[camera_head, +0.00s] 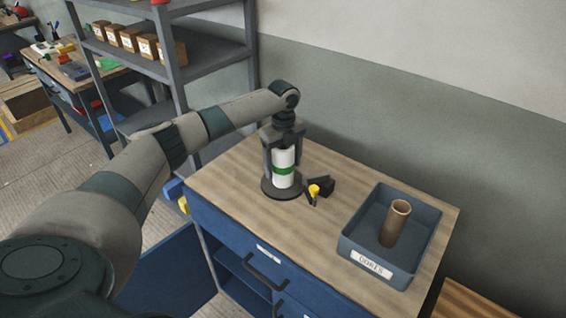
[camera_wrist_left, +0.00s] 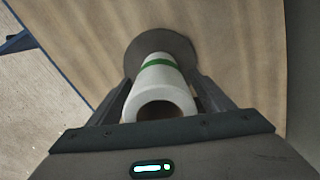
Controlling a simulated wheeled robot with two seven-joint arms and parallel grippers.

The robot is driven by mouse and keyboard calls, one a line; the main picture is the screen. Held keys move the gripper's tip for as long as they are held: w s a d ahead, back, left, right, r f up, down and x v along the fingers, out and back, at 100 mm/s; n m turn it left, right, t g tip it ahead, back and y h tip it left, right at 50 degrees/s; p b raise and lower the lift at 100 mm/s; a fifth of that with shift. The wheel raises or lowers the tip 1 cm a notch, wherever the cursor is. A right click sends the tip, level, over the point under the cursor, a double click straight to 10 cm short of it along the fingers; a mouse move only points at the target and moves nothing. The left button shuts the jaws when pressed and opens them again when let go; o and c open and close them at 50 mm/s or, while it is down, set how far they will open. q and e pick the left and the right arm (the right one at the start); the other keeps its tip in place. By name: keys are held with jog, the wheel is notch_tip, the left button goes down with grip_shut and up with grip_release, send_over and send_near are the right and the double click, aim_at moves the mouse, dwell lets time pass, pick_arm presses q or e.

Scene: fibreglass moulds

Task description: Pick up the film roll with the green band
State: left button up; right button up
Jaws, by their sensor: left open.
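The film roll with the green band (camera_head: 284,176) is a white roll standing upright on a dark round base (camera_head: 268,190) on the wooden bench top. My left gripper (camera_head: 283,164) points down over it, with its open fingers on either side of the roll. In the left wrist view the roll (camera_wrist_left: 159,90) lies between the two fingers (camera_wrist_left: 160,98), its hollow top end towards the camera and the green band near the base. I cannot tell whether the fingers touch it. My right gripper is not in view.
A blue-grey bin labelled CORES (camera_head: 366,264) holds a brown cardboard tube (camera_head: 396,222) at the bench's right. A small black and yellow tool (camera_head: 316,190) lies right of the base. Shelves (camera_head: 180,60) stand behind my left arm. The bench's front middle is clear.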

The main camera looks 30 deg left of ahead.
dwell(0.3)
pick_arm(q)
jog(key=c, duration=1.5)
jog(key=shift+r, duration=0.2)
notch_tip(320, 180, up, 18)
jog(key=b, duration=0.5)
jog(key=shift+f, duration=0.15)
